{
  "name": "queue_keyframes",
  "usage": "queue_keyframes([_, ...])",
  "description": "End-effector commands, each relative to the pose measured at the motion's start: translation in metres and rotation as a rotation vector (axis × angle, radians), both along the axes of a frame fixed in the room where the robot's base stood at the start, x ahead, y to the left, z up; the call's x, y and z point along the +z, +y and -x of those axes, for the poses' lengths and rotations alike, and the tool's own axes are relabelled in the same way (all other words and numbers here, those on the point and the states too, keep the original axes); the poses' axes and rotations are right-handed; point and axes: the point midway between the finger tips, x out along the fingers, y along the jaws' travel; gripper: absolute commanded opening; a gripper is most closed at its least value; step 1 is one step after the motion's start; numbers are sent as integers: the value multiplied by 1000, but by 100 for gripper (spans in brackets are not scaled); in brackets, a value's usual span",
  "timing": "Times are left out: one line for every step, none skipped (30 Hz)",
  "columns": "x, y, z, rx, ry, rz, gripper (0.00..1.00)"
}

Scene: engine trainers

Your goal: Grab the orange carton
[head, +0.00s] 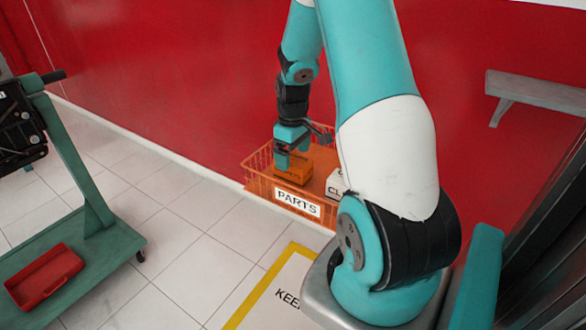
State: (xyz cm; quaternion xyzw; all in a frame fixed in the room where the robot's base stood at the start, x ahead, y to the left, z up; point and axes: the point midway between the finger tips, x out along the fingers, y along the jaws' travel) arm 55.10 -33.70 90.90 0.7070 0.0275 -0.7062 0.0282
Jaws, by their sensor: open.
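The orange carton (297,166) lies in an orange wire basket (259,182) with a "PARTS" label on its front. My gripper (283,162) points down over the basket, at the left part of the carton. It is open, with one finger in front of the carton's left side; the other finger is hard to make out. I cannot tell whether a finger touches the carton. Part of the carton is hidden behind the gripper.
A white box (336,184) with black letters is in the basket, right of the carton, partly hidden by my arm. A red wall stands behind. A green engine stand (92,240) with a red tray (45,276) is at left. A grey wall shelf (535,92) is at right. Tiled floor between is clear.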

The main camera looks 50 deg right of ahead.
Motion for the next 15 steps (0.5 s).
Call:
queue_keyframes([-8, 0, 1, 0, 4, -4, 92])
queue_keyframes([-13, -1, 1, 0, 5, -5, 92])
queue_keyframes([-20, -1, 1, 0, 5, -4, 92])
queue_keyframes([-25, -1, 1, 0, 5, -5, 92])
queue_keyframes([-29, -1, 0, 0, 4, -4, 92])
queue_keyframes([-34, -1, 0, 0, 4, -4, 92])
queue_keyframes([-37, -1, 0, 0, 3, -3, 92])
queue_keyframes([-39, -2, 0, 0, 2, -2, 92])
queue_keyframes([-42, -2, 0, 0, 2, -2, 92])
queue_keyframes([-43, -2, 0, 0, 2, -2, 92])
queue_keyframes([-43, -2, 0, 0, 2, -1, 92])
queue_keyframes([-43, -2, 0, 0, 1, -1, 92])
queue_keyframes([-43, -2, 0, 0, 1, -1, 92])
queue_keyframes([-43, -2, 0, 0, 1, -1, 92])
queue_keyframes([-43, -2, 0, 0, 1, -1, 92])
